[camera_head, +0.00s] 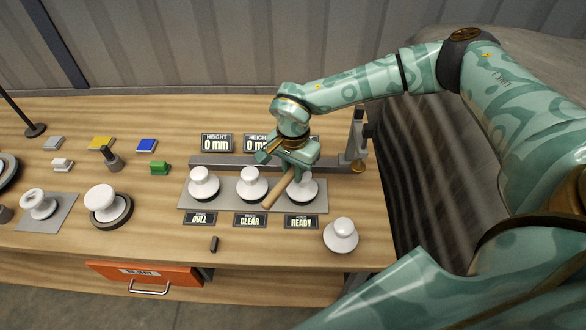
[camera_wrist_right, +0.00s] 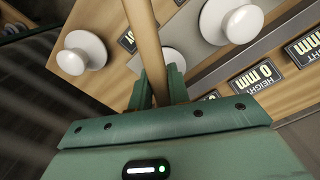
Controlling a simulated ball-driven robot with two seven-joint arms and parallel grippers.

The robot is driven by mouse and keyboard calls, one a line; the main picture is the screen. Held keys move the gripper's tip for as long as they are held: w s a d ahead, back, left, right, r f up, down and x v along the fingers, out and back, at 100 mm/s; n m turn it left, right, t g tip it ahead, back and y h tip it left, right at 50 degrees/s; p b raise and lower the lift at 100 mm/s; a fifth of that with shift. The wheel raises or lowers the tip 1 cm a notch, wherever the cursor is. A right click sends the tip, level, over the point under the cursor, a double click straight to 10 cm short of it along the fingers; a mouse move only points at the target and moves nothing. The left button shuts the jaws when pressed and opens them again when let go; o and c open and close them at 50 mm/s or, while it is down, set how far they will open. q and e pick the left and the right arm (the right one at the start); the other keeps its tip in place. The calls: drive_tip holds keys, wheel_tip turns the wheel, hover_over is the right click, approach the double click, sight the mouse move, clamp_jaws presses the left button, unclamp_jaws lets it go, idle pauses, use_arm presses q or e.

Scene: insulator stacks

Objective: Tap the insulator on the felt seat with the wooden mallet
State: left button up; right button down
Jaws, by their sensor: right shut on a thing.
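My right gripper (camera_head: 292,162) is shut on the wooden mallet's handle (camera_head: 279,192), above the right end of the grey plate. In the right wrist view the handle (camera_wrist_right: 147,45) runs up between the fingers (camera_wrist_right: 158,88) and out of frame; I cannot make out the mallet's head. A white insulator (camera_head: 103,198) sits tilted on a dark round base, which looks like the felt seat (camera_head: 123,217), at left, well apart from the mallet. My left gripper is not in view.
Three white insulators stand on the grey plate (camera_head: 223,205), behind signs DULL, CLEAR and READY. Another insulator (camera_head: 341,236) stands front right. A gauge post (camera_head: 357,140) rises behind the plate. Coloured blocks lie back left. An orange drawer (camera_head: 145,275) is below the front edge.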

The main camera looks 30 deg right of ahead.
wheel_tip(320, 180, up, 4)
drive_tip(key=p, duration=0.4)
drive_tip(key=shift+p, duration=0.35)
drive_tip(key=shift+f, duration=0.15)
idle(0.5)
idle(0.9)
